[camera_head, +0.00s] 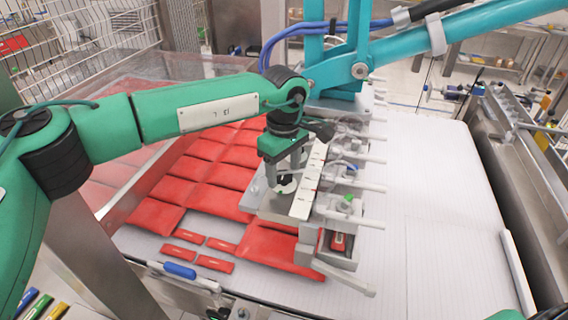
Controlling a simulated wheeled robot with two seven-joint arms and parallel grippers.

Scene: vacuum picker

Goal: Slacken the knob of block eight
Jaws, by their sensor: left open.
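My left gripper (284,172) points down over the near part of the vacuum picker's grey bar (270,208). Its fingers are apart, with a small black knob (285,181) just below or between them. I cannot tell whether the fingers touch it. A white strip with small marks (308,182) runs along the bar beside the gripper. The marks are too small to read, so I cannot tell which block is block eight. The gripper and wrist hide part of the row behind. My right gripper is out of view; only a bit of green arm shows at the bottom right.
Red packs (225,175) lie on the conveyor left of and under the picker. A teal arm (440,40) with blue hoses carries the picker from above. Grey rods stick out on the right side. The white belt (440,190) on the right is clear.

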